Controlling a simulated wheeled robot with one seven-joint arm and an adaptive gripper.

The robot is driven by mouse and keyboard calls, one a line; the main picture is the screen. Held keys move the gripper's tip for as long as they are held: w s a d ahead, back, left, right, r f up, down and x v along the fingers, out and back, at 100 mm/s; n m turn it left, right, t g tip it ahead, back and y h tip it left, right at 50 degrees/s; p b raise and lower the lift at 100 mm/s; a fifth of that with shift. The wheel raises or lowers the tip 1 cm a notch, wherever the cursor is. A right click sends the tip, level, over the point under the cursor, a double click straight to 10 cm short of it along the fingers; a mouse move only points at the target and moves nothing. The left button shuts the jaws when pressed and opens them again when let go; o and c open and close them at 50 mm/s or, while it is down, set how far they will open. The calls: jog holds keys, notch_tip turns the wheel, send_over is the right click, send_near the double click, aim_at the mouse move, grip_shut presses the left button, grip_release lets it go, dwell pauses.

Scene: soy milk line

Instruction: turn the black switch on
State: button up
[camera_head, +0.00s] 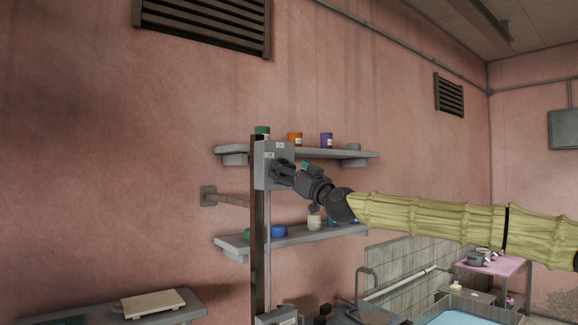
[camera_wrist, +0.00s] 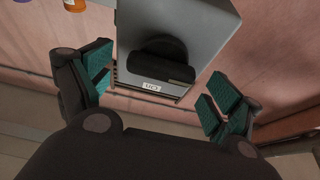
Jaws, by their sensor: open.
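The black switch (camera_wrist: 162,62) is a dark rounded knob with a bar-shaped handle on the face of a grey box (camera_wrist: 205,22). In the head view the box (camera_head: 262,172) is mounted on a dark upright post. My gripper (camera_head: 286,174) is at the front of the box and hides most of the switch there. In the wrist view my gripper (camera_wrist: 160,84) is open, its green-padded fingers on either side of the switch with visible gaps. A small white label (camera_wrist: 152,87) sits beside the handle; its text is hard to read.
Behind the post, an upper wall shelf (camera_head: 330,153) and a lower shelf (camera_head: 300,236) hold jars and cans. A side shelf (camera_head: 190,306) with a pale board is at lower left. A blue-filled basin (camera_head: 465,317) and pink table (camera_head: 497,266) are at right.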

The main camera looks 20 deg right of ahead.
jog(key=shift+w+r, duration=0.1)
jog(key=shift+w, duration=0.1)
jog(key=shift+c, duration=0.2)
jog(key=c, duration=1)
jog(key=shift+o, duration=0.2)
